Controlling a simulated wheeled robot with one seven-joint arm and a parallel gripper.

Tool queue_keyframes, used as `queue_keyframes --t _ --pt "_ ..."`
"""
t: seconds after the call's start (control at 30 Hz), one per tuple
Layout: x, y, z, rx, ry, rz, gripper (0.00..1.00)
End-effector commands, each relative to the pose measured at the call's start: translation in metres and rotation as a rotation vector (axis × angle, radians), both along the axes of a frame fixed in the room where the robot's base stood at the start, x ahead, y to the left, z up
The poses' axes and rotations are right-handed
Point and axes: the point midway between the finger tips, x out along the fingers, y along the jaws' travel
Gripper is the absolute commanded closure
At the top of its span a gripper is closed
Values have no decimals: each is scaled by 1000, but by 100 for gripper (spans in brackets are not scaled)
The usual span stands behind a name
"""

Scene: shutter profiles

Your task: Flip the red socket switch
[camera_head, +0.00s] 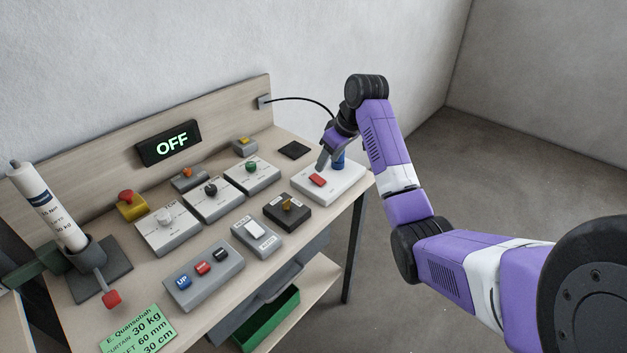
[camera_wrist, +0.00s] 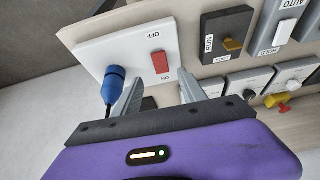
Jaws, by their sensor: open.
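The red socket switch (camera_head: 317,180) sits on a white socket box at the right end of the bench. In the wrist view the red switch (camera_wrist: 160,62) lies between the printed words OFF and ON. A blue plug (camera_head: 338,160) stands in the same box; it also shows in the wrist view (camera_wrist: 113,84). My gripper (camera_head: 322,165) is over the box, close to the switch. In the wrist view my gripper (camera_wrist: 158,90) is open and empty, with one finger beside the blue plug and the other right of the switch. I cannot tell whether a fingertip touches the box.
A black box with a brown knob (camera_head: 287,206) stands left of the socket box. A white rocker box (camera_head: 255,233), a box with UP and other buttons (camera_head: 204,276) and several grey knob boxes are further left. A display (camera_head: 170,143) reads OFF. A cable (camera_head: 300,98) arches behind my arm.

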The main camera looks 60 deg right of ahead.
Motion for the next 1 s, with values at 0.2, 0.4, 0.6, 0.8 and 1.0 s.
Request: queue_keyframes --t 0.2,0.4,0.6,0.8,1.0 --pt "6 0 -21 3 9 11 51" --pt "18 -3 -49 2 8 10 51" --pt "26 -5 -68 0 5 9 51" --pt "28 -5 -73 -1 4 9 51" --pt "28 -5 -73 -1 4 9 61"
